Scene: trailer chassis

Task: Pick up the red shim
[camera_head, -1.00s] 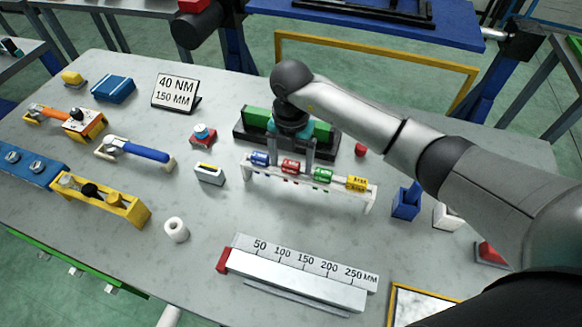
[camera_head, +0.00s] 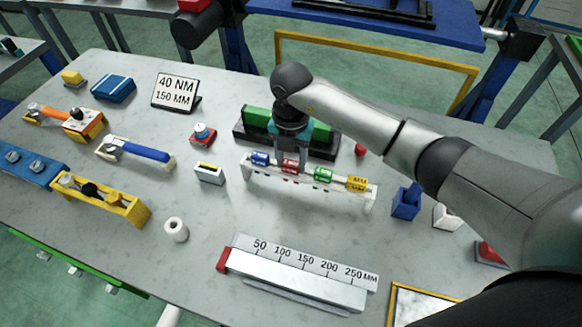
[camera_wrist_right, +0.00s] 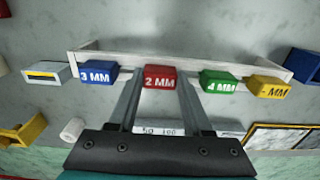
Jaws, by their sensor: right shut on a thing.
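The red shim (camera_head: 290,166) sits in a row on a white rack, between a blue and a green shim. In the right wrist view the red shim (camera_wrist_right: 160,77) reads "2 MM". My right gripper (camera_head: 289,156) points down at the rack from behind. Its two fingers are closed on the sides of the red shim, which is still level with its neighbours. My left gripper is not in view.
The white rack (camera_wrist_right: 200,60) also holds the blue shim (camera_wrist_right: 98,75), green shim (camera_wrist_right: 218,82) and yellow shim (camera_wrist_right: 267,87), close on either side. A ruler block (camera_head: 300,270) lies in front. The bench between them is clear.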

